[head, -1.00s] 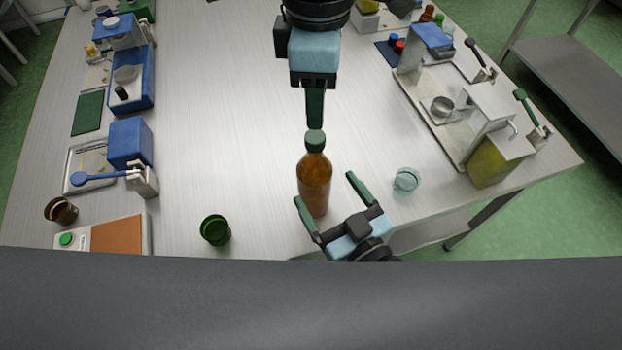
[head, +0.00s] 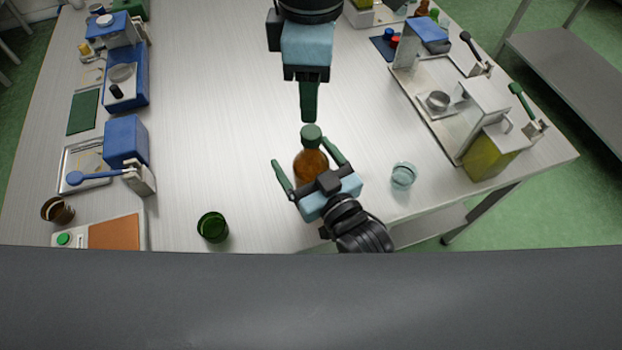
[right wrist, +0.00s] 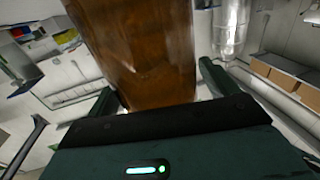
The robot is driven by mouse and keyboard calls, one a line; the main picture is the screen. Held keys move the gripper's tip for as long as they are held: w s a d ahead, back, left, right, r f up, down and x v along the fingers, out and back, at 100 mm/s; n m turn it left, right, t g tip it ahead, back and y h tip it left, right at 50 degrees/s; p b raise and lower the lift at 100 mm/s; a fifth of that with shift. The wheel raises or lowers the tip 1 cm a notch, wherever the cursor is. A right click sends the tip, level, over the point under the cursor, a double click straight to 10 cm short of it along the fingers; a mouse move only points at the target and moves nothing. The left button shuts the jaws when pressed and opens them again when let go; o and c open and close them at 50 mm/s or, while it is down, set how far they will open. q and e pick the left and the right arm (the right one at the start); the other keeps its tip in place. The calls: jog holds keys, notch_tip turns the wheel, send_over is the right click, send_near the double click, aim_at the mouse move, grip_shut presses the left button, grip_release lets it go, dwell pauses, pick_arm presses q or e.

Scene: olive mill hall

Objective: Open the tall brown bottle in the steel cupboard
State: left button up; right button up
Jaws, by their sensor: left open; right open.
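The tall brown bottle (head: 310,166) stands upright on the pale table, with its green cap (head: 312,135) on. No steel cupboard around it shows. My right gripper (head: 301,152) is open, one finger on each side of the bottle's body. Its palm hides the lower part of the bottle in the head view. In the right wrist view the brown bottle (right wrist: 145,50) fills the space between the two fingers; whether they touch it I cannot tell. My left gripper (head: 309,118) is open, pointing down right above the cap, seen edge-on; contact with the cap cannot be told.
A green cup (head: 213,227) stands to the left and a clear glass jar (head: 403,175) to the right. A steel apparatus (head: 440,105) stands along the right edge. Blue devices (head: 126,140) line the left side. The table's middle left is clear.

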aim_at(311, 131)
grip_shut()
pick_arm(q)
jog(key=m, duration=0.3)
jog(key=shift+s+d+f+m, duration=0.1)
jog(key=shift+m, duration=0.3)
jog(key=m, duration=0.9)
jog(key=shift+m, duration=0.4)
jog(key=m, duration=0.4)
jog(key=shift+m, duration=0.3)
jog(key=shift+f, duration=3.95)
